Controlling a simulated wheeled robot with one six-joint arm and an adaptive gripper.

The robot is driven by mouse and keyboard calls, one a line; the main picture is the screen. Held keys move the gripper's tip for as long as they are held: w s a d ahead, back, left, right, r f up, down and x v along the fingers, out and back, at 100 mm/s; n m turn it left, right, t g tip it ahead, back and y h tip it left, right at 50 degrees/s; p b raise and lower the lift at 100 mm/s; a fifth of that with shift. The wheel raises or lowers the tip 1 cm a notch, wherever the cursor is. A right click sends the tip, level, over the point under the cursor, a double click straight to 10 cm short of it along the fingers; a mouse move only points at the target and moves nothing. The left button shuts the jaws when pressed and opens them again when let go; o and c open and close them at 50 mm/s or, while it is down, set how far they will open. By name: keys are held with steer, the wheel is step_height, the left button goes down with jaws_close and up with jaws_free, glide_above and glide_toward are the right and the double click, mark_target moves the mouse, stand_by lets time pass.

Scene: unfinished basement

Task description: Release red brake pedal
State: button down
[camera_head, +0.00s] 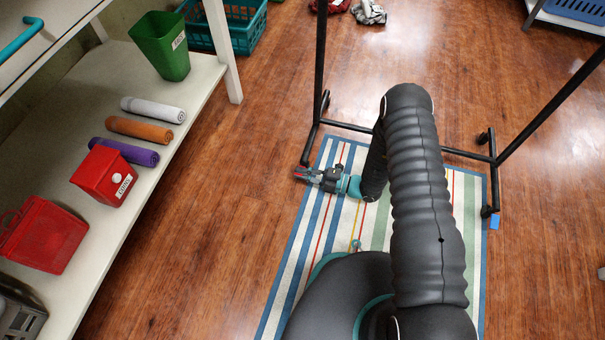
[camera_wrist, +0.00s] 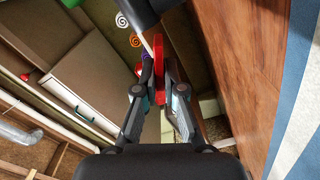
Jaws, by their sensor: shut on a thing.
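My gripper (camera_head: 306,174) is low over the striped rug, beside the left foot of the black rack (camera_head: 320,60), and points left. In the wrist view my gripper's fingers (camera_wrist: 160,88) are closed around a narrow red piece, which I take as the red brake pedal (camera_wrist: 159,55). In the head view only a small bit of red (camera_head: 299,168) shows at the fingertips. The fingers hide part of the pedal. I cannot tell whether it is pressed or raised, or how it joins the rack's foot.
A white shelf (camera_head: 150,185) along the left holds a green bin (camera_head: 163,45), a red box (camera_head: 104,176), a red bin (camera_head: 44,235) and rolled towels (camera_head: 139,130). Bare wood floor (camera_head: 215,220) lies between shelf and striped rug (camera_head: 288,270). The rack's posts stand close to my arm.

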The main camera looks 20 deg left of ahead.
stand_by(0.4)
steer(key=c, duration=1.3)
jaws_free()
steer(key=d, duration=1.2)
steer(key=shift+w, duration=0.1)
